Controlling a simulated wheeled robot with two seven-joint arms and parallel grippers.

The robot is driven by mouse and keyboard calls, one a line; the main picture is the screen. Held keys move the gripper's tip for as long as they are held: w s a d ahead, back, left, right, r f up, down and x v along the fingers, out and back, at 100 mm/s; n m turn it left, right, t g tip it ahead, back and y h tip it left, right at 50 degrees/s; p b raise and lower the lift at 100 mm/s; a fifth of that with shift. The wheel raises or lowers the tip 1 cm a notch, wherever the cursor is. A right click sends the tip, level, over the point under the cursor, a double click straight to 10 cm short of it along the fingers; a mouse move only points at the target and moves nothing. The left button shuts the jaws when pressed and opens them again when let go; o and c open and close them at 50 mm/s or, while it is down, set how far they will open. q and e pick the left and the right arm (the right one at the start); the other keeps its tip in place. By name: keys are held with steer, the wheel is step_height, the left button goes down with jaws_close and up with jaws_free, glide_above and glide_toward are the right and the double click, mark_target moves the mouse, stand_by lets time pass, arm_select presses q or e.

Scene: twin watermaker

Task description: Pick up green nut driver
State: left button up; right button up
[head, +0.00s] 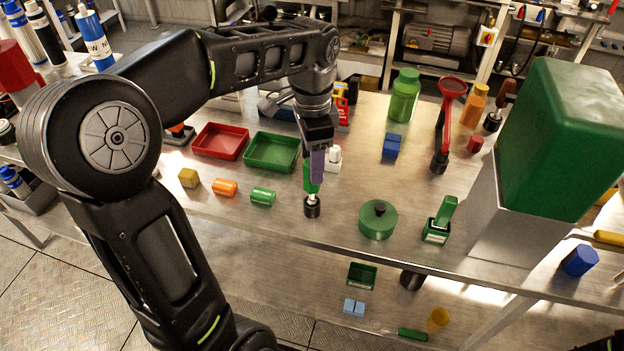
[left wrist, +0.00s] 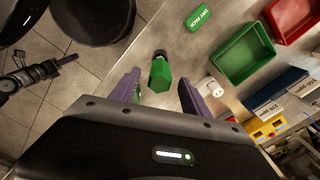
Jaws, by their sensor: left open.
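The green nut driver (head: 310,187) stands upright on the metal bench, its green handle up and its dark round base (head: 312,208) on the bench top. My left gripper (head: 317,163) points down over it, with a purple finger beside the handle. In the left wrist view the green handle (left wrist: 160,75) shows between the two open, spread fingers of the left gripper (left wrist: 159,84). Visible gaps separate the handle from the fingers there. A dark arm end with a purplish tip, apparently my right gripper (left wrist: 66,61), shows at the left of the wrist view; its jaw state is unclear.
A white item (head: 334,160) stands close behind the gripper. A round green container (head: 377,229) is to the right.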

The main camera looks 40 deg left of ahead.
mark_target(312, 188)
arm_select(q)
step_height(312, 188, down, 5)
steer(key=shift+r+p, duration=0.15)
steer(key=shift+p, duration=0.2)
steer(key=shift+c, duration=0.4)
jaws_close()
stand_by(0.4)
